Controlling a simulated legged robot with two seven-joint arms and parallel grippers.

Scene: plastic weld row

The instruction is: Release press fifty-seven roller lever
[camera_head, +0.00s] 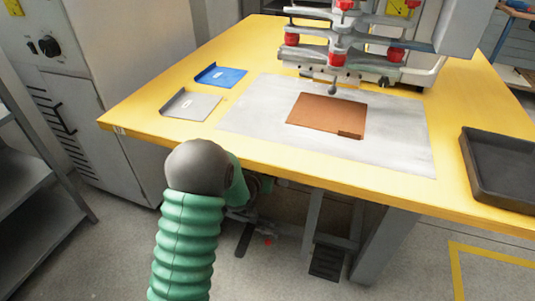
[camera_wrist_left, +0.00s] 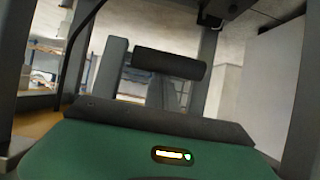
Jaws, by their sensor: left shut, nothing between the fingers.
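The press (camera_head: 345,45), grey with red knobs, stands at the back of the yellow table. My left gripper is mostly hidden behind my dark wrist joint and under the table's front edge in the head view. In the left wrist view, my left gripper (camera_wrist_left: 160,118) shows as a dark edge above a green housing; it is shut and empty. Beyond it is a dark horizontal roller (camera_wrist_left: 168,64) on a grey bracket, which looks like the roller lever. The roller appears apart from my gripper, but the exact gap is unclear. My right gripper is out of view.
The yellow table (camera_head: 150,110) carries a metal plate (camera_head: 400,150) with a brown sheet (camera_head: 325,114), a blue piece (camera_head: 222,76), a grey piece (camera_head: 190,104) and a black tray (camera_head: 500,165). Table legs and a pedal (camera_head: 326,262) stand below. A cabinet is at left.

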